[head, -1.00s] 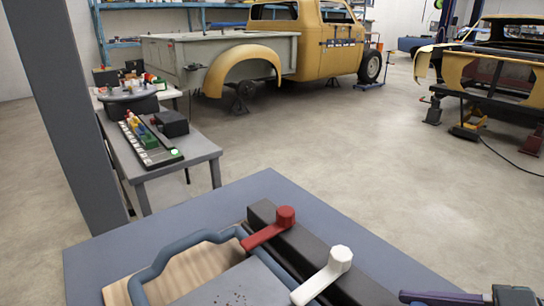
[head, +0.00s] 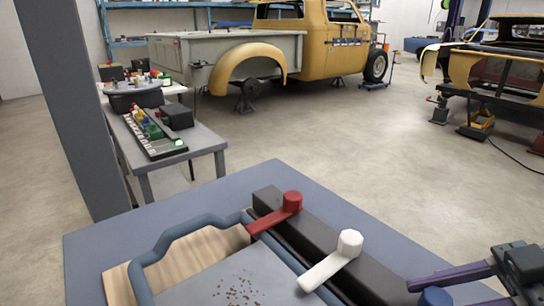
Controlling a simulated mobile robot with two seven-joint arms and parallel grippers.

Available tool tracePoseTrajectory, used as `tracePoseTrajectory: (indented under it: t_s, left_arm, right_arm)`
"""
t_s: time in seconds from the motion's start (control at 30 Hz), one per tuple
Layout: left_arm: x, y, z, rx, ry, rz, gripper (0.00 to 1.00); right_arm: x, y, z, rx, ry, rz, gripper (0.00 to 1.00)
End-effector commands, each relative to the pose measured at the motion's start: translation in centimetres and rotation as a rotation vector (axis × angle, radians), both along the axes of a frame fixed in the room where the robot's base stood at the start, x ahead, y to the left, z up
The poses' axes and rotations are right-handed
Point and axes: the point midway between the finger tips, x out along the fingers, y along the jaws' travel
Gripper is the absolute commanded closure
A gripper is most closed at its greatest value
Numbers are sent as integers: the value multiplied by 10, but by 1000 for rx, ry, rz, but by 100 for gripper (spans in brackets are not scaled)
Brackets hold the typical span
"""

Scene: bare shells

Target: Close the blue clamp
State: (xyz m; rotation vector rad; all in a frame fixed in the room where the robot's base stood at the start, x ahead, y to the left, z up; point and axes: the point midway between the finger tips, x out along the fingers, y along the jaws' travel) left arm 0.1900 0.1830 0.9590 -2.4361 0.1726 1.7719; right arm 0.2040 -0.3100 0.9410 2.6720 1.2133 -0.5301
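The blue clamp's round blue knob (head: 435,297) shows at the bottom edge of the head view, right of the white clamp. Its lower part and the rest of the clamp are cut off or hidden. My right gripper (head: 444,293) comes in from the lower right. Its two purple fingers are spread apart, one behind the knob and one to its right near the frame's edge. I cannot tell whether either finger touches the knob. My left gripper is out of view.
The red clamp (head: 291,201) and white clamp (head: 349,243) sit along a black bar (head: 316,238) on the blue-grey table (head: 190,215). A side bench (head: 205,140) and yellow truck (head: 250,68) stand behind.

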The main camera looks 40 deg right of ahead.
Motion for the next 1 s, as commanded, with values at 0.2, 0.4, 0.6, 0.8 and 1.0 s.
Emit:
tracePoseTrajectory:
  t_s: [0.2,0.4,0.6,0.8,1.0]
  left_arm:
    - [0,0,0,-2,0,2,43]
    - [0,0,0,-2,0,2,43]
    - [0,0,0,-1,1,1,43]
    - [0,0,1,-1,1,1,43]
    - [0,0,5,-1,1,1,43]
  right_arm:
    - [-1,-1,-2,-7,2,0,100]
    - [-1,0,-1,-5,2,0,36]
    - [0,0,-1,-3,1,-1,26]
    - [-3,-3,1,-5,2,-1,26]
    - [-24,-27,13,-8,8,0,26]
